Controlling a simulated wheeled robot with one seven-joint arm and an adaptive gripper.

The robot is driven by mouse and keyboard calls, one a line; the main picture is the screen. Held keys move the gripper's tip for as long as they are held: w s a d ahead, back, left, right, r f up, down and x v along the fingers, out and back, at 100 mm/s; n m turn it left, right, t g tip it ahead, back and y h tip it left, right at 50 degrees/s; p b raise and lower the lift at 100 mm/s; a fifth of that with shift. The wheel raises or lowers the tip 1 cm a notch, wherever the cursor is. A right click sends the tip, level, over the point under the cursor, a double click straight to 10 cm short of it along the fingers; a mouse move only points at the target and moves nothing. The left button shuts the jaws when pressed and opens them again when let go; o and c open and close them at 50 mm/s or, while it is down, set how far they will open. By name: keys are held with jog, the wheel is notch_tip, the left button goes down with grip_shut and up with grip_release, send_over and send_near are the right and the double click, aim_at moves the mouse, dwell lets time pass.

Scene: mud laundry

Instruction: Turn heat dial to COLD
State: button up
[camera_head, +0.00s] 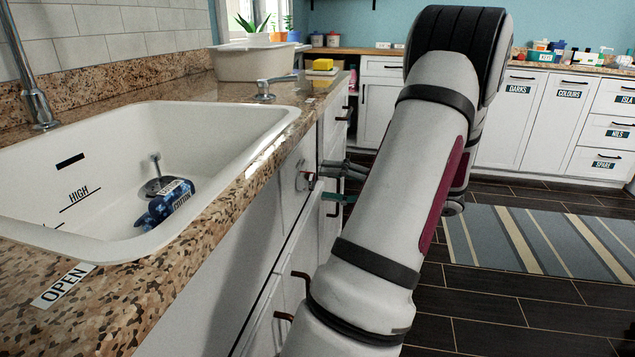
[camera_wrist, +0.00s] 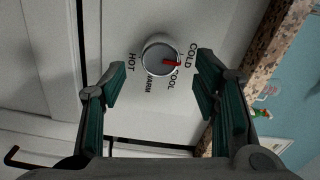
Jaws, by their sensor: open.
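The pointer aims right in the wrist view, near the COLD (camera_wrist: 191,56) and COOL (camera_wrist: 171,78) labels. I cannot tell whether it lines up exactly with COLD. My gripper (camera_wrist: 161,68) is open, with a finger on either side of the dial and visible gaps to it. In the head view, my gripper (camera_head: 322,184) is at the cabinet front below the counter, with the dial (camera_head: 301,179) just left of its fingertips.
A white sink (camera_head: 112,235) with a blue item (camera_head: 163,208) inside is set in the granite counter (camera_head: 120,300). Cabinet handles (camera_head: 302,275) stick out below the dial. The dark floor (camera_head: 500,300) to the right is open, with a striped rug (camera_head: 545,240).

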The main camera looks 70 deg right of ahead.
jog(key=s, duration=0.8)
jog(key=shift+d, duration=0.3)
